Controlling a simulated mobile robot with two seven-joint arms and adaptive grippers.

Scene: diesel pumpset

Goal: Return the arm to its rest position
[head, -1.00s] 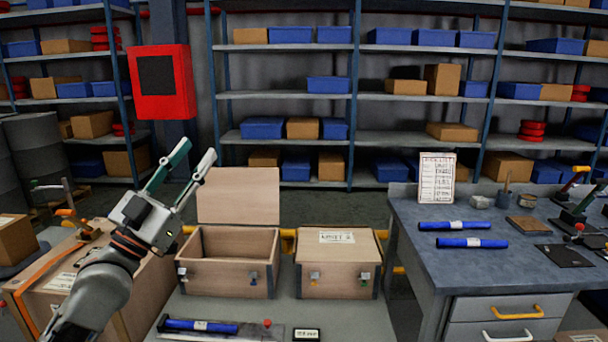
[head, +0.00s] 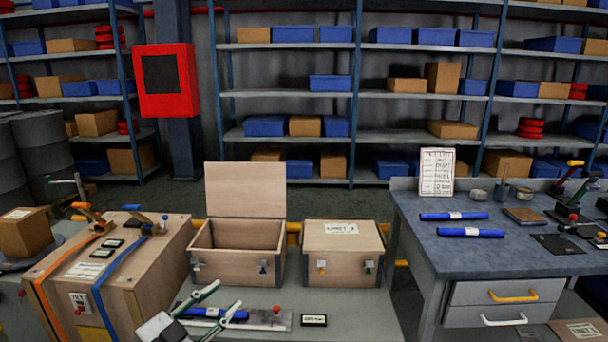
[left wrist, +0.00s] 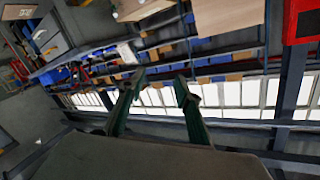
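My left gripper (head: 220,308) is low at the bottom of the head view, in front of the open wooden box. Its two green-and-grey fingers are spread apart with nothing held between them. In the left wrist view the open fingers (left wrist: 155,95) point out into the room, with shelves and bright windows beyond. A blue tube (head: 238,314) lies on the low bench, partly hidden behind the fingers. My right gripper is not in either view.
An open wooden box (head: 238,264) and a closed one (head: 342,271) stand on the bench. A strapped crate (head: 130,278) is at left. Two blue tubes (head: 454,216) lie on the right workbench (head: 420,243). Shelves fill the back wall.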

